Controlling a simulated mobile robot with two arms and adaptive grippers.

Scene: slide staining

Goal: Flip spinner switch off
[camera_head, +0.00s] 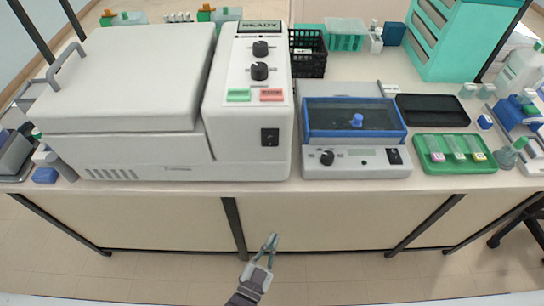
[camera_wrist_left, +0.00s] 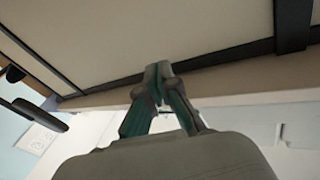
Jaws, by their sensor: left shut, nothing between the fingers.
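A large white machine (camera_head: 130,75) with a closed lid stands on the left of the bench. Its front panel has a READY display, two black knobs, a green and a red button, and a black rocker switch (camera_head: 270,137). To its right is a smaller grey-white device (camera_head: 355,170) with a blue-framed dark lid, a knob, and a black switch (camera_head: 394,156). I cannot tell which is the spinner or how either switch is set. My left gripper (camera_head: 270,243) is shut and empty, below the bench front, apart from both. It also shows in the left wrist view (camera_wrist_left: 158,70).
The bench front edge (camera_head: 340,184) lies between my left gripper and the devices. A green tray (camera_head: 420,155) with slides and a black tray (camera_head: 433,120) lie to the right. A black basket (camera_head: 310,65) stands behind. The space before the bench is clear.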

